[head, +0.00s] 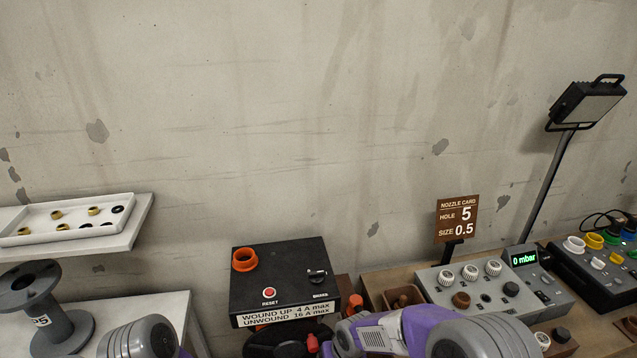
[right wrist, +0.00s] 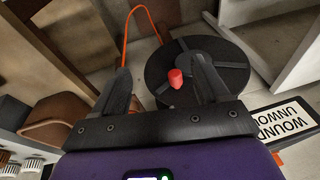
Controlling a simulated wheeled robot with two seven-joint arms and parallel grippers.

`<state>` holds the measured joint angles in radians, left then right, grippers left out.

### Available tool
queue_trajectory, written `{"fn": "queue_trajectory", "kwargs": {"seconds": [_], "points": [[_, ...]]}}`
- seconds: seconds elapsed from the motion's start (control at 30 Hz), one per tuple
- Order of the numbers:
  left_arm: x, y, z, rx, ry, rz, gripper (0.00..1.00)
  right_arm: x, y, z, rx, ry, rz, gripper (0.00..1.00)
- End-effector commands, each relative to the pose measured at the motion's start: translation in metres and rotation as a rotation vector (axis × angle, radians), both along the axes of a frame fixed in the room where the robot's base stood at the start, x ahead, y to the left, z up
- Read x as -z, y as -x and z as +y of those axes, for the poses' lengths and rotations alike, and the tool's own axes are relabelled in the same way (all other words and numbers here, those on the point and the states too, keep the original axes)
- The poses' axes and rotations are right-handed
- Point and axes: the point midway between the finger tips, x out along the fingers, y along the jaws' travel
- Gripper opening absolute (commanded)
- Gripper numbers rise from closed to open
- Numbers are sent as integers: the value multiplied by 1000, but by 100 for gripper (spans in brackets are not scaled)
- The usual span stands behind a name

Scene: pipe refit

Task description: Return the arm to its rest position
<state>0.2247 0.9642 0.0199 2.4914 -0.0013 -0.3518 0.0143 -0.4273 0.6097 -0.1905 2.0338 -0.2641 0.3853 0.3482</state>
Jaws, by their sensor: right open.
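My right arm (head: 400,332), purple and grey, reaches in along the bottom edge of the head view, in front of the bench. My right gripper (right wrist: 161,64) shows in the right wrist view with its two black fingers apart. A red knob (right wrist: 176,78) on a black round reel (right wrist: 225,75) appears between the fingers, and I see no contact with it. The red knob also shows at the bottom of the head view (head: 312,343). A grey joint (head: 140,339) of my left arm shows at the lower left; its gripper is out of view.
The black reel box (head: 280,268) stands behind the reel. An orange cable (right wrist: 127,35) runs beside the reel. A grey gauge console (head: 495,290) and nozzle card (head: 457,219) are to the right. A white tray (head: 70,233) and grey spool (head: 45,310) are at left.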

Motion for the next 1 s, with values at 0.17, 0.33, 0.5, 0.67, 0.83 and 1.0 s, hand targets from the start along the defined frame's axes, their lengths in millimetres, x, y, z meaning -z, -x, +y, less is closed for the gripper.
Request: {"fn": "queue_trajectory", "kwargs": {"seconds": [0.17, 0.33, 0.5, 0.67, 0.83, 1.0], "points": [[0, 0, 0, 0, 0, -1, 43, 104, 65, -34, 106, -100, 139, 74], [0, 0, 0, 0, 0, -1, 43, 158, 132, -50, 229, -180, 209, 74], [0, 0, 0, 0, 0, -1, 43, 177, 171, -56, 309, -210, 237, 74], [0, 0, 0, 0, 0, -1, 43, 179, 179, -57, 325, -215, 238, 74], [0, 0, 0, 0, 0, -1, 43, 179, 179, -57, 325, -215, 238, 74], [0, 0, 0, 0, 0, -1, 43, 179, 179, -57, 325, -215, 238, 74]]}}
